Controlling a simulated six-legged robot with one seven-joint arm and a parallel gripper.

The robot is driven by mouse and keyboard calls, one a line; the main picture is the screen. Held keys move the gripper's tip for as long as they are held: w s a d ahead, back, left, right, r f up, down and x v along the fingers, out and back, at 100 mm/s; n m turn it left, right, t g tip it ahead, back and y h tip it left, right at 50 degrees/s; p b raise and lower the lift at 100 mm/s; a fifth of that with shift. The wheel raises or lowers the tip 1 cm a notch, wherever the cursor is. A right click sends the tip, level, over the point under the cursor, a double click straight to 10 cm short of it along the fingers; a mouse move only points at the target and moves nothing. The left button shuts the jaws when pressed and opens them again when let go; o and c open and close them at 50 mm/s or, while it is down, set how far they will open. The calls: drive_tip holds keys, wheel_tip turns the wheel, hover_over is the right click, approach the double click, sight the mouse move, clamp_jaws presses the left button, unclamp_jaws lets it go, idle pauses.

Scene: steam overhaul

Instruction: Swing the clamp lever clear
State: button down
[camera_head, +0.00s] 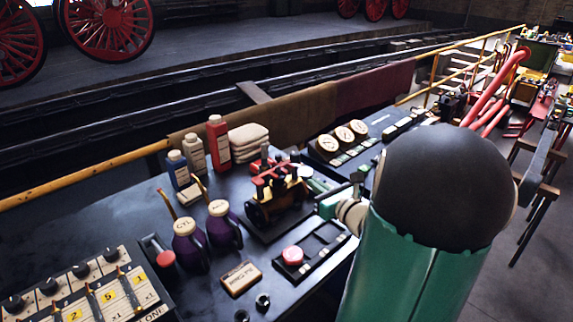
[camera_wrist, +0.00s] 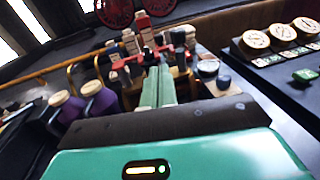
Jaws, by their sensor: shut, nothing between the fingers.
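A brass-and-black fixture (camera_head: 277,196) stands on the dark bench, with red clamp parts (camera_head: 268,170) across its top. In the wrist view the red parts (camera_wrist: 128,57) lie just beyond my fingertips. I cannot tell which red or dark part is the clamp lever. My gripper (camera_wrist: 160,70) has its two green fingers together with nothing held, pointing at the fixture. Whether the fingertips touch it cannot be told. In the head view my gripper is mostly hidden behind my arm, at the fixture's right side.
Purple oil cans (camera_head: 190,245) stand left of the fixture, and bottles (camera_head: 218,142) with folded cloths (camera_head: 249,140) behind it. A gauge panel (camera_head: 343,137) is to the right.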

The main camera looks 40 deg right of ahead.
approach(278, 159)
drive_tip(key=w, duration=0.2)
drive_tip(key=w+d, duration=0.1)
drive_tip(key=w, duration=0.3)
drive_tip(key=shift+w+d+f, duration=0.2)
drive_tip(key=shift+d+f, duration=0.05)
drive_tip(key=shift+d, duration=0.05)
drive_tip(key=shift+w, duration=0.15)
drive_tip(key=n+y, duration=0.1)
drive_tip(key=w+y, duration=0.1)
drive_tip(key=shift+w+a+n+y, duration=0.1)
drive_tip(key=shift+w+n+y, duration=0.2)
drive_tip(key=shift+n, duration=0.1)
drive_tip(key=shift+w+a, duration=0.1)
drive_tip(key=shift+w, duration=0.35)
drive_tip(key=shift+s, duration=0.1)
